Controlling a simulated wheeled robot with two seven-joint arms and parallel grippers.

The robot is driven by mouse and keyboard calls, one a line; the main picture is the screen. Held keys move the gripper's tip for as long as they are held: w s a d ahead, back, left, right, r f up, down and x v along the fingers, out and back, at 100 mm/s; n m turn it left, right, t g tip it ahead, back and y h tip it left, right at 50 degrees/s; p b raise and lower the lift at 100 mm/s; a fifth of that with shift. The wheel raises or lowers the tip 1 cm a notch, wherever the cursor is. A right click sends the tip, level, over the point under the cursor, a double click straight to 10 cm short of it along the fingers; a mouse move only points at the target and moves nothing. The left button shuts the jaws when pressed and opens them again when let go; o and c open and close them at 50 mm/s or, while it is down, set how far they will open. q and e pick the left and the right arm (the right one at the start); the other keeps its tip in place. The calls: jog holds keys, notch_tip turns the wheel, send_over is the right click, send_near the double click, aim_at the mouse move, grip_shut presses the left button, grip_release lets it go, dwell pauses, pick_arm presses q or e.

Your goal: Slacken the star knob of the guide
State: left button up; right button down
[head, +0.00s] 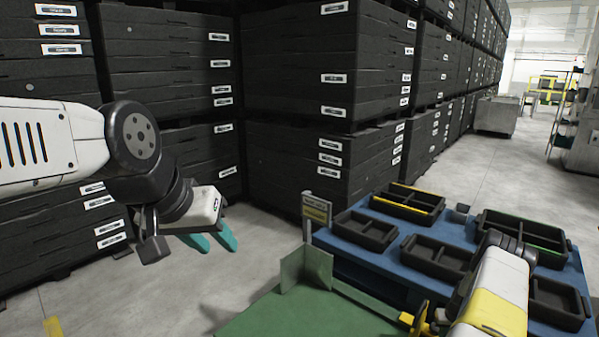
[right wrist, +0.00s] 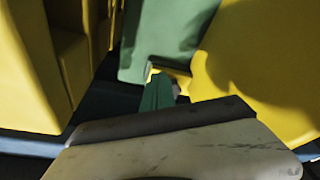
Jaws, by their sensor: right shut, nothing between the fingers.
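No star knob can be made out in either view. In the head view a green upright plate pair (head: 306,267), which may be part of the guide, stands at the back of a green surface (head: 300,318). A small yellow part (head: 417,322) shows beside my right arm; I cannot tell what it is. In the right wrist view my right gripper (right wrist: 158,93) shows teal fingers, shut and empty, close to yellow and green surfaces. Its fingers are hidden in the head view. My left gripper (head: 214,242) hangs over the floor, its teal fingers apart and empty.
A blue table (head: 335,243) with several black trays (head: 365,231) stands behind the green surface, at the right. A small sign (head: 317,209) stands at its left corner. Stacked black crates (head: 300,65) fill the back. Bare floor (head: 265,235) lies between.

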notch_tip(320, 180, up, 4)
jog(key=shift+r, duration=0.15)
dwell(0.3)
jog(key=x, duration=0.4)
jog(key=s+a+x, duration=0.1)
jog(key=x, duration=0.1)
dwell(0.5)
jog(key=shift+w, duration=0.15)
dwell(0.4)
